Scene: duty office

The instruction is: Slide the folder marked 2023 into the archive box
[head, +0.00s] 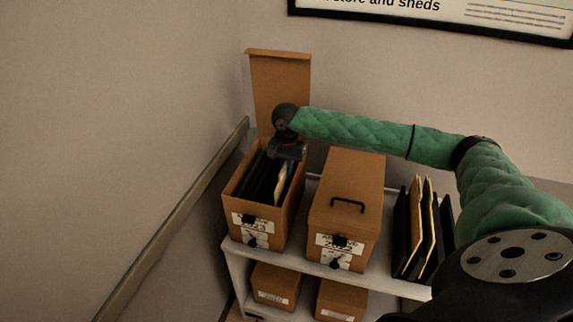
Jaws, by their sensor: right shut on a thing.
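The open archive box (233,219) stands at the left end of the shelf, its lid (281,76) raised against the wall. Its front label seems to read 2023, but the print is small. Several dark folders (258,178) stand upright inside it. My right gripper (288,155) is over the rear of the box opening, pointing down. It is shut on a folder with a pale edge (281,184), which sits upright at least partly inside the box. The folder's marking cannot be read, and the fingertips are partly hidden. My left gripper is not in view.
A closed archive box (364,176) with a handle stands just to the right. Several upright folders (416,228) stand further right on the shelf (298,261). Smaller boxes (275,287) sit on the level below. A wall rail (176,218) runs along the left.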

